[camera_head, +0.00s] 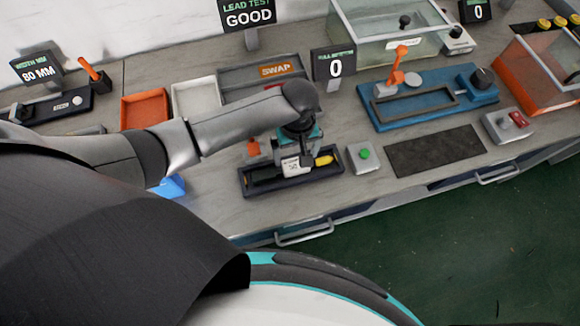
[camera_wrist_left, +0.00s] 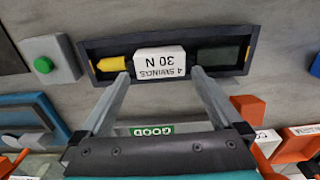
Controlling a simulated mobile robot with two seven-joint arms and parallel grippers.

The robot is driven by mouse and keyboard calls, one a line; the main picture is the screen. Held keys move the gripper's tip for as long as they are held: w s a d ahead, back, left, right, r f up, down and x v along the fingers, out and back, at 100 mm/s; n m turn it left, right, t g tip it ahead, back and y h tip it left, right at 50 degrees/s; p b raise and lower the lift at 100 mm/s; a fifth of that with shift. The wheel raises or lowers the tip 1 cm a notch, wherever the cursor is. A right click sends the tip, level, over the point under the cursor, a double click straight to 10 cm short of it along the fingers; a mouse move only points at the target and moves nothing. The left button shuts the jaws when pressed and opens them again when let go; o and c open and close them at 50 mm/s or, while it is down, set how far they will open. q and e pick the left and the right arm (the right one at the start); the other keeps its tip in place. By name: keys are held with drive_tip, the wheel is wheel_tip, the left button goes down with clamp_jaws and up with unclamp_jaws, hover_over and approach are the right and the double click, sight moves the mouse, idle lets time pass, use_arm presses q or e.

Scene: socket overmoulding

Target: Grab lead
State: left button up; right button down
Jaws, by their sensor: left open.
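A dark tray (camera_head: 250,191) lies near the front edge of the bench and also shows in the left wrist view (camera_wrist_left: 89,45). In it is what looks like the lead, with a yellow end (camera_head: 323,160) at the right and a dark part at the left. A white labelled block (camera_wrist_left: 161,60) reading "30 N" covers its middle; the yellow end (camera_wrist_left: 110,64) sticks out beside it. My left gripper (camera_wrist_left: 160,76) is open, its fingertips apart near the block's two sides, with nothing clearly held. In the head view, my left gripper (camera_head: 303,158) is over the tray. My right gripper is not seen.
A green-button box (camera_head: 364,158) stands just right of the tray. A blue fixture (camera_head: 420,112) and dark mat (camera_head: 435,150) lie farther right. Orange (camera_head: 146,95) and white (camera_head: 196,82) bins stand behind my arm.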

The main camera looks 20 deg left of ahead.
sight(296, 162)
use_arm(q)
wheel_tip(296, 162, down, 3)
drive_tip(key=shift+f+b, duration=0.2)
drive_tip(key=shift+b, duration=0.15)
drive_tip(key=shift+r, duration=0.15)
drive_tip(key=c, duration=1.3)
